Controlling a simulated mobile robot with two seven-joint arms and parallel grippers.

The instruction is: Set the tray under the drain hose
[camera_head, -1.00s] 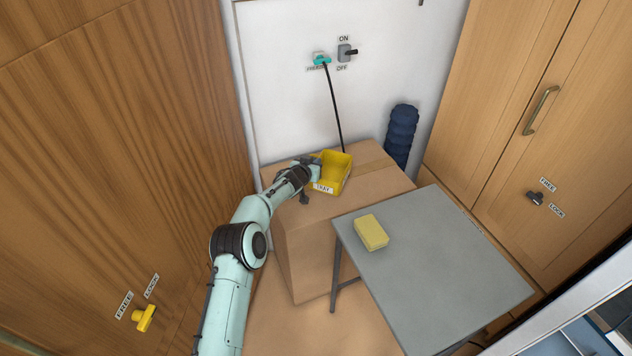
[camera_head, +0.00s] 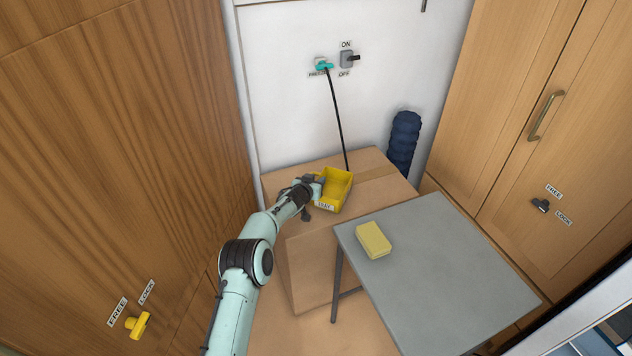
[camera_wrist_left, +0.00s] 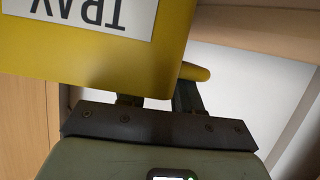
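The yellow tray (camera_head: 338,199) is at the top left of a cardboard box, its label facing front; I cannot tell if it rests on the box or is just above it. My left gripper (camera_head: 318,186) is at the tray's left side. In the left wrist view the tray (camera_wrist_left: 100,62) is close to the fingers (camera_wrist_left: 160,100), which appear shut on it; the contact is partly hidden. The black drain hose (camera_head: 337,115) hangs from a teal valve (camera_head: 324,65) on the wall. Its visible lower end is by the tray's back edge. My right gripper is out of view.
The cardboard box (camera_head: 380,180) has bare top to the tray's right. A grey table (camera_head: 450,260) with a yellow block (camera_head: 373,240) stands in front. A dark blue padded roll (camera_head: 403,140) is at the back. Wooden cabinets flank both sides.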

